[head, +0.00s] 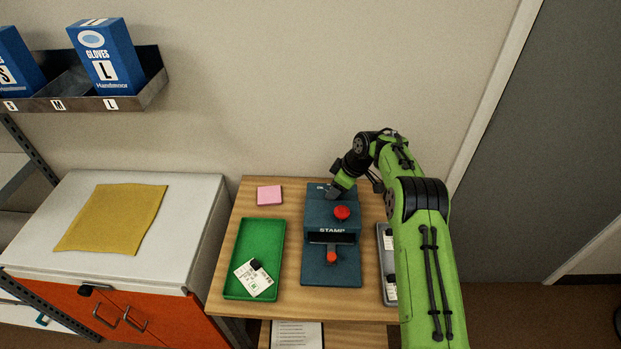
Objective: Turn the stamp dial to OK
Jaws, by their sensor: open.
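The blue stamp machine (318,262) stands on the wooden table, with the word STAMP on its front. My green arm reaches in from the right. My gripper (335,191) is open and points down at the rear top of the machine. The dial cannot be made out; the gripper and wrist cover much of that rear area. Small pale marks show at the machine's back left edge, too small to read. I cannot tell whether the fingers touch anything.
A green tray (233,255) with a white label card (258,283) lies left of the machine, a pink pad (269,195) behind it. A grey tray (383,243) is partly hidden by my arm. A yellow cloth (112,218) lies on the white-topped cabinet (190,200).

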